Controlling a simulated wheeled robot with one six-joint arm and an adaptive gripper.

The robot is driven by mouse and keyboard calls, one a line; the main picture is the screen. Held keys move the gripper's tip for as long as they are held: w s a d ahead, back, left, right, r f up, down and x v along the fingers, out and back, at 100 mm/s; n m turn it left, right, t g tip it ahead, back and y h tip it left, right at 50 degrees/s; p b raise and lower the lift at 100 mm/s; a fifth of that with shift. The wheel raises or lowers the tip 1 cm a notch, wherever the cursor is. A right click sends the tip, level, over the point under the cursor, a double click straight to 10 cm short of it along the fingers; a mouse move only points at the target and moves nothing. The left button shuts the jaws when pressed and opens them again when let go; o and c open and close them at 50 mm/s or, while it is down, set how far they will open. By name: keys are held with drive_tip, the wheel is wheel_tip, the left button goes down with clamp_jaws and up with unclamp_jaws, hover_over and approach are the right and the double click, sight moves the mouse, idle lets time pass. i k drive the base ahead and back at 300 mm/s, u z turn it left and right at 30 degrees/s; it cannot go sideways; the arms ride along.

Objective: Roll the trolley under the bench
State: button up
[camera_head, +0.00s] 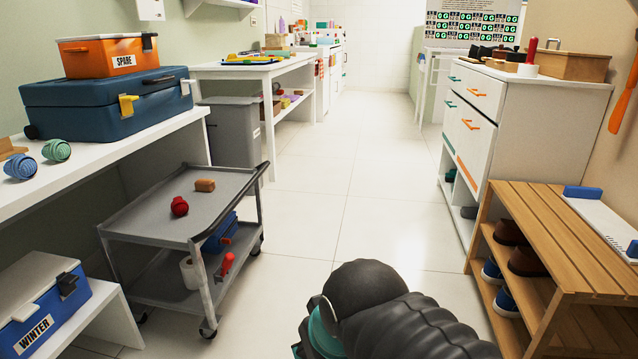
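The trolley (222,177) is a grey two-shelf cart on casters, standing on the floor at left of centre. A slatted wooden bench (545,222) stands at right. My dark arm fills the bottom middle, right of the trolley; my gripper's fingers do not show.
The tiled floor (330,195) is clear between the trolley and the white drawer cabinet (480,130). A grey bin (235,135) stands behind the trolley. A low white shelf with a blue WINTER box (45,305) is at front left. Shoes (525,262) sit under the wooden bench.

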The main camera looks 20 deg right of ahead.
sight(149, 219)
drive_tip(key=z, duration=0.4)
drive_tip(key=i, duration=1.05)
drive_tip(key=u, duration=1.5)
